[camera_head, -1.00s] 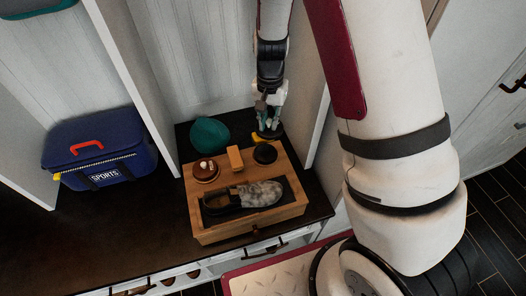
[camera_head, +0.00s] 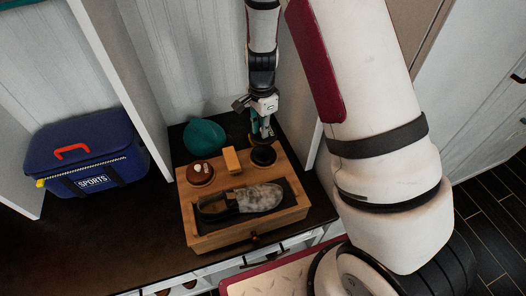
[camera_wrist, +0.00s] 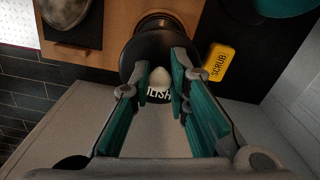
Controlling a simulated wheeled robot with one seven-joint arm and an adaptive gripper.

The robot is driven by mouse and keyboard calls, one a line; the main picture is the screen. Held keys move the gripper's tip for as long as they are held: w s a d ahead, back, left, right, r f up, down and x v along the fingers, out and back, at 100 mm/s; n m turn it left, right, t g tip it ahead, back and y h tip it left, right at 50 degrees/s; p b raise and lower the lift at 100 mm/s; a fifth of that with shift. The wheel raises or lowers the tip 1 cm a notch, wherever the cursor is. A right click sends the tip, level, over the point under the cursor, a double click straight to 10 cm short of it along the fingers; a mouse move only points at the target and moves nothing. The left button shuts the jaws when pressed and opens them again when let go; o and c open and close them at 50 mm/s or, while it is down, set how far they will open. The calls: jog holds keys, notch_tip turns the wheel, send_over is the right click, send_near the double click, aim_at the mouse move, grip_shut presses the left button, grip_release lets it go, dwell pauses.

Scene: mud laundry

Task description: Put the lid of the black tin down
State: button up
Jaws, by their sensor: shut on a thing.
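My gripper (camera_head: 262,137) is shut on the black lid (camera_wrist: 137,53), which has a pale knob and white lettering partly hidden by the fingers. It also shows in the wrist view (camera_wrist: 158,92). In the wrist view the round dark tin (camera_wrist: 155,20) stands on the wooden box just past the lid, and the lid hides part of it. In the head view my gripper is over the right back corner of the box, where a dark round shape (camera_head: 263,157) shows beneath it. I cannot tell whether lid and tin touch.
The wooden box (camera_head: 220,238) carries a grey shoe (camera_head: 255,198), a brown round tin (camera_head: 200,174) and a tan block (camera_head: 232,160). A teal object (camera_head: 204,136) lies behind it. A yellow SCRUB block (camera_wrist: 218,62) lies beside the box. A blue bag (camera_head: 85,155) is left; dark counter between is clear.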

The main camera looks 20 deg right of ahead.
aim_at(262, 154)
notch_tip(262, 154, down, 9)
jog(key=shift+f+b, duration=0.2)
jog(key=shift+b, duration=0.35)
jog(key=shift+f, duration=0.15)
jog(key=o, duration=0.8)
jog(key=shift+o, duration=0.2)
notch_tip(262, 154, up, 14)
jog(key=shift+f+p, duration=0.1)
jog(key=shift+p, duration=0.8)
